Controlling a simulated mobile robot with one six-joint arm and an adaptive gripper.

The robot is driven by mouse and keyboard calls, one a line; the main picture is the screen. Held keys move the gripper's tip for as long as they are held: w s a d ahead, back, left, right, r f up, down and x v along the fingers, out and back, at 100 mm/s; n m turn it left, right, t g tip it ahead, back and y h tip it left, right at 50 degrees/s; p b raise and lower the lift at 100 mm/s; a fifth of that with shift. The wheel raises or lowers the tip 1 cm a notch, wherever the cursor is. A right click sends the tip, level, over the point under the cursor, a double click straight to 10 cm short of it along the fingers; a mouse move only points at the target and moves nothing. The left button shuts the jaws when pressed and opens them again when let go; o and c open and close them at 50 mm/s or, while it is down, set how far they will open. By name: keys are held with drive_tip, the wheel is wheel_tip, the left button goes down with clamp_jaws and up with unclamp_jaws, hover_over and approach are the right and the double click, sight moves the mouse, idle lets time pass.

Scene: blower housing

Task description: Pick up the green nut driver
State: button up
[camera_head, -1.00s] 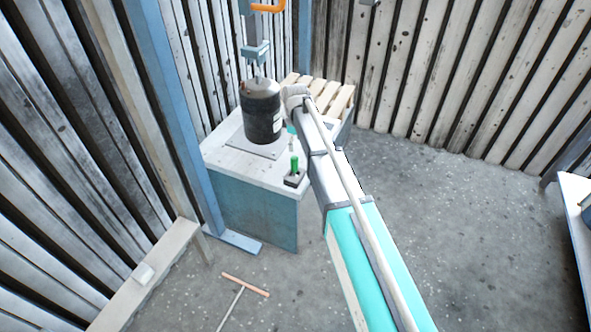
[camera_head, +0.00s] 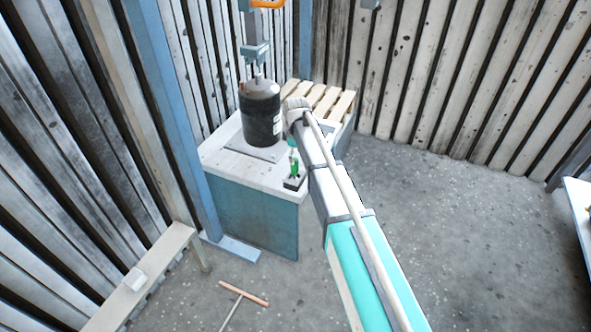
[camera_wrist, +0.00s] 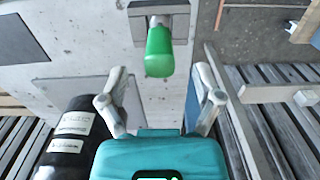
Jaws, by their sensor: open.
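The green nut driver (camera_head: 294,166) stands upright in a small dark holder (camera_head: 294,183) at the front corner of the workbench. In the wrist view the green handle (camera_wrist: 159,52) points toward the camera, with the grey holder (camera_wrist: 160,20) behind it. My gripper (camera_wrist: 160,95) is open and empty, its two grey fingers spread to either side. The handle lies just beyond the fingertips and roughly centred between them. In the head view the gripper is mostly hidden behind my arm's end, close to the driver.
A dark cylinder (camera_head: 260,115) stands on a plate on the workbench (camera_head: 226,160), beside the driver; it also shows at lower left in the wrist view (camera_wrist: 68,140). A slatted pallet (camera_head: 330,100) lies behind. A blue post (camera_head: 170,100) rises at left. A broom (camera_head: 243,293) lies on the floor.

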sight(295, 166)
drive_tip(key=shift+a+f+b, duration=0.15)
drive_tip(key=shift+f+b, duration=2.45)
drive_tip(key=shift+b, duration=0.05)
clamp_jaws()
